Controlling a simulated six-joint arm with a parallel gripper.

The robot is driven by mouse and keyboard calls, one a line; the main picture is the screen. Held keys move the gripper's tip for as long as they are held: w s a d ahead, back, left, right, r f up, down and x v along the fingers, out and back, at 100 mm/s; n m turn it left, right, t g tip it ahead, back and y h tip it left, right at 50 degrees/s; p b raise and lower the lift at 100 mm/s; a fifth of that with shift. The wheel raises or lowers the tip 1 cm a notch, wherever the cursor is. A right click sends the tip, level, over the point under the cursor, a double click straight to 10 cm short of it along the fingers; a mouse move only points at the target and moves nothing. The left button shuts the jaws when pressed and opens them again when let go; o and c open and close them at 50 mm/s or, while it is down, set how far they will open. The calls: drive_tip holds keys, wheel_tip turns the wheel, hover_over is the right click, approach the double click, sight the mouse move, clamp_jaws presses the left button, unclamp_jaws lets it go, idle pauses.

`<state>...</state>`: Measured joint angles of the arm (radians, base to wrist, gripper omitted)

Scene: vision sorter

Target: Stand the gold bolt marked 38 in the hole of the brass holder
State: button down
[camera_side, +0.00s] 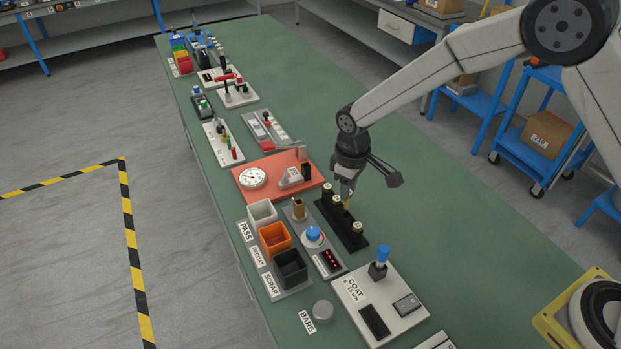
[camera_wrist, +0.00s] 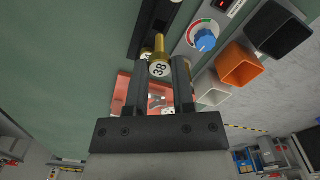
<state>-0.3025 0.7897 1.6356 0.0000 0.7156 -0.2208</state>
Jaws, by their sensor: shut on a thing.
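The gold bolt marked 38 (camera_wrist: 159,69) is between the two fingers of my gripper (camera_wrist: 160,78) in the wrist view, its number facing the camera. In the side view my gripper (camera_side: 346,193) is shut on it over the black rack (camera_side: 330,213). A little gold shows below the fingertips; I cannot tell whether the bolt is clear of the rack. The brass holder (camera_side: 298,208) stands upright on a grey plate, left of the rack and apart from my gripper. Its hole is too small to make out.
Other bolts with pale tops (camera_side: 357,228) stand in the rack close to my gripper. A blue knob (camera_side: 313,234) is beside the holder. White, orange (camera_side: 274,238) and black bins are to the left. A white COAT plate (camera_side: 385,304) is in front. Green table right of the rack is clear.

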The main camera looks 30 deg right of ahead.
drive_tip(key=w+a+r, duration=0.5)
drive_tip(key=w+a, duration=0.2)
drive_tip(key=a, duration=0.1)
drive_tip(key=shift+w+r, duration=0.2)
drive_tip(key=shift+w, duration=0.2)
drive_tip(key=shift+f, duration=0.2)
drive_tip(key=shift+f, duration=2.75)
drive_tip(key=shift+f, duration=1.8)
idle(0.4)
unclamp_jaws()
idle(0.4)
drive_tip(key=shift+r, duration=0.15)
